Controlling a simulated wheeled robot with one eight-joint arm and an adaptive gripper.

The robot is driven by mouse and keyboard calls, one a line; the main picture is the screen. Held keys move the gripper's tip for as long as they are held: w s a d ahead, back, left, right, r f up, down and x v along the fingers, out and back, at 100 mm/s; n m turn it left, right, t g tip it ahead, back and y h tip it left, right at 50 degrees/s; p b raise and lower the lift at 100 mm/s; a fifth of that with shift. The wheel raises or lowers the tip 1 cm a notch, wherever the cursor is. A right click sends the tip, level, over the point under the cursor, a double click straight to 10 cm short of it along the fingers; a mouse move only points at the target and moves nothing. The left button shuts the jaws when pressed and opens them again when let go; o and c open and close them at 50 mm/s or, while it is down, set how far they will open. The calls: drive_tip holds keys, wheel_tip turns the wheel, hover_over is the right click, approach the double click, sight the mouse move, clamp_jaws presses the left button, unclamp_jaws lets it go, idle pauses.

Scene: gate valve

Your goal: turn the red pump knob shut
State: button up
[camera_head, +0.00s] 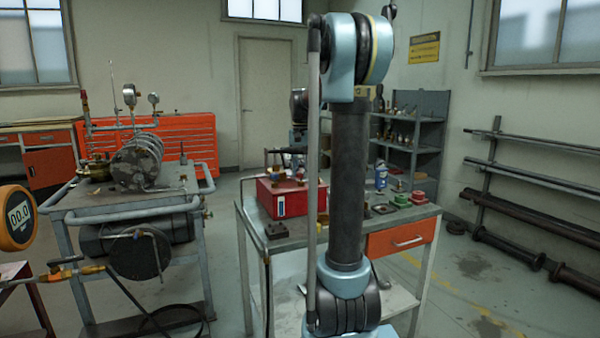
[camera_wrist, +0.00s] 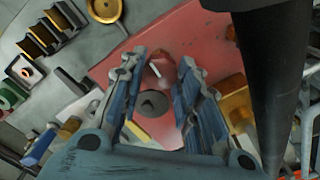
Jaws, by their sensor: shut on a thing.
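The red pump knob (camera_wrist: 160,70) shows in the wrist view between the tips of my gripper (camera_wrist: 161,63). The two blue ribbed fingers stand on either side of the knob, and my gripper is shut on it. The knob is above a red box (camera_wrist: 200,38), with a round grey part (camera_wrist: 152,104) near it between the fingers. In the head view the red box (camera_head: 285,200) sits on the workbench, partly hidden by my arm. The knob cannot be made out clearly there.
The workbench (camera_head: 425,211) also holds a blue-and-white can (camera_head: 381,177) and green and red parts to the right of the box. A brass dish (camera_wrist: 104,10) and brass blocks lie around the box. A pipe cart (camera_head: 120,205) stands to the left.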

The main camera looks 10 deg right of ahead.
sight(301, 172)
idle(0.3)
drive_tip(key=o, duration=1.1)
drive_tip(key=shift+r, duration=0.1)
wheel_tip(301, 172, up, 12)
drive_tip(key=shift+f, duration=0.15)
